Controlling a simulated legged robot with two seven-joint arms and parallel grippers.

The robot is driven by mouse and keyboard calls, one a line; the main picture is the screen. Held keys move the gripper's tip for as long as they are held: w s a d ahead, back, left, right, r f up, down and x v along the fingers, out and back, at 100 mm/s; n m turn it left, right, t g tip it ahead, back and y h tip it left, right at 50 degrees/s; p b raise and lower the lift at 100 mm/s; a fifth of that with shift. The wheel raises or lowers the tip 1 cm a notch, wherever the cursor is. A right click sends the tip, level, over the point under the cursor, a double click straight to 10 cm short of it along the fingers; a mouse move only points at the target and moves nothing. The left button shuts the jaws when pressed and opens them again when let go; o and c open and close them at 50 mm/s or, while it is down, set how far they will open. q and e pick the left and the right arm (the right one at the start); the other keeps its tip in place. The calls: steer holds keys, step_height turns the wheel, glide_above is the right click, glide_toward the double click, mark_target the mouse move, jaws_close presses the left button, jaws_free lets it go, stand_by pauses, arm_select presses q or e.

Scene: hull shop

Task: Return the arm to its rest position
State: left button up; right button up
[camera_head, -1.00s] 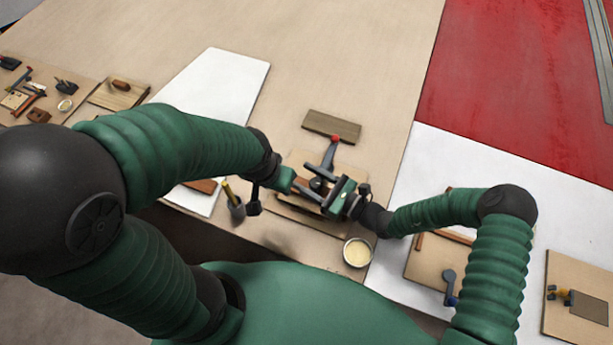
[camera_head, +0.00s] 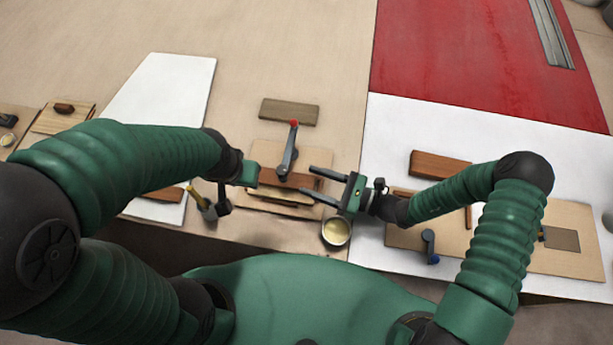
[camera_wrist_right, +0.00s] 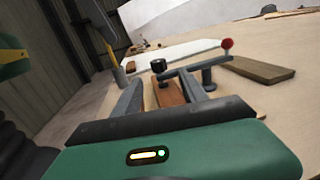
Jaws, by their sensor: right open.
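My right gripper (camera_head: 312,184) is open and empty. In the head view its two dark fingers point left, just right of a clamp (camera_head: 287,158) with a red-tipped lever. The clamp stands on a wooden fixture board (camera_head: 268,160). In the right wrist view the clamp (camera_wrist_right: 208,75) and its black pad sit beyond my open fingers (camera_wrist_right: 160,95), over a reddish-brown wood block (camera_wrist_right: 168,93). My left gripper (camera_head: 249,175) is left of the clamp, over the board's left side. Its fingers do not show clearly.
A loose wood block (camera_head: 289,111) lies behind the clamp. A cup of pale stuff (camera_head: 336,232) is just below my right gripper. A pot with a brush (camera_head: 205,208) stands near the left gripper. A brown block (camera_head: 440,164) and a second board (camera_head: 455,240) lie right.

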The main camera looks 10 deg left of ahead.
steer(key=shift+a, duration=0.15)
steer(key=shift+s, duration=0.1)
steer(key=s+n+g, duration=0.1)
steer(key=s+n+g+h, duration=0.1)
steer(key=s+n+g, duration=0.1)
steer(key=s+d+n+g, duration=0.1)
steer(key=shift+s+r+n+g+h, duration=0.2)
steer(key=shift+s+n+g+h, duration=0.1)
steer(key=shift+n+h, duration=0.1)
steer(key=s+d+n+g+h, duration=0.1)
steer(key=s+d+n+h, duration=0.1)
steer(key=s+d+n+g+h, duration=0.1)
steer(key=s+d+n+h, duration=0.1)
steer(key=s+d+n+g+h, duration=0.1)
steer(key=s+d+n+h, duration=0.1)
steer(key=shift+d+f, duration=0.2)
steer(key=shift+f, duration=0.05)
steer(key=w+d+r+n+t+h, duration=0.2)
steer(key=d+r+n+t+h, duration=0.1)
steer(key=d, duration=0.5)
steer(key=w+d+r+n+t+h, duration=0.2)
steer(key=d+r+n+t+h, duration=0.1)
steer(key=d+r+n+h, duration=0.3)
steer(key=shift+w+d+n+h, duration=0.25)
steer(key=shift+d+n+h, duration=0.15)
steer(key=shift+d, duration=0.7)
